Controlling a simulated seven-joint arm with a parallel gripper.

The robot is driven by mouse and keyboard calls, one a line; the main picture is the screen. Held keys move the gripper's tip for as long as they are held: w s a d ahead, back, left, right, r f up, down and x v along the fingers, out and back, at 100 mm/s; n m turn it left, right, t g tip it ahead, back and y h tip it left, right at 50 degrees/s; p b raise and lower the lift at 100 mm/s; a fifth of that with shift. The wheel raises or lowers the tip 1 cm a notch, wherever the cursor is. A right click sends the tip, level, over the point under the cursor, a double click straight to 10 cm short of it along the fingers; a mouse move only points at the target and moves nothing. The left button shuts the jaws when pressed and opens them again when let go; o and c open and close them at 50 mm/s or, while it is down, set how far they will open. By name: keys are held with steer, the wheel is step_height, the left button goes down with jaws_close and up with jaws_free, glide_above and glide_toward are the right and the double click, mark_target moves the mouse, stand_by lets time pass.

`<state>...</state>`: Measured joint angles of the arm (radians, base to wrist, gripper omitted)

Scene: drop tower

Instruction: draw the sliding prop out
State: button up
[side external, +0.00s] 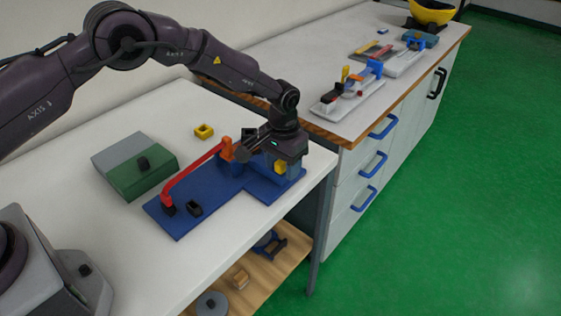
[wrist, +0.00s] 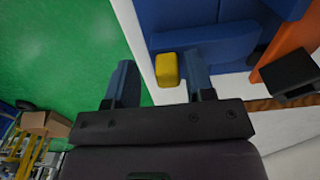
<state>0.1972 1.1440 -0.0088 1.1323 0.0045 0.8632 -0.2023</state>
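A blue fixture plate (side external: 178,222) lies on the near white table, with raised blue walls at its right end. A small yellow block (side external: 280,167) shows at that end beside my gripper (side external: 289,160); it looks like the end of the sliding prop. In the wrist view the yellow block (wrist: 168,69) sticks out from the blue structure (wrist: 200,38). My gripper (wrist: 161,66) is open. The block appears between the two fingers, closer to the right one, and contact cannot be told. A red lever (side external: 192,173) runs from an orange post (side external: 227,149) down to the plate.
A small black open box (side external: 194,209) stands on the plate. The table's right edge is close to my gripper. A second counter (side external: 345,125) holds other fixtures.

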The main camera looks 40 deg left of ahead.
steer(key=shift+a, duration=0.1)
step_height(320, 180, up, 13)
stand_by(0.6)
steer(key=s+a+r+t, duration=0.2)
steer(key=s+r, duration=0.4)
steer(key=s, duration=0.4)
steer(key=s+a+r+t, duration=0.1)
steer(key=s+a+r, duration=0.4)
steer(key=s, duration=0.6)
steer(key=s+a+r+t, duration=0.2)
steer(key=s+r, duration=0.4)
steer(key=s, duration=0.5)
steer(key=shift+s+a+r+t, duration=0.2)
steer(key=shift+a+r+t, duration=0.1)
steer(key=shift+a, duration=0.45)
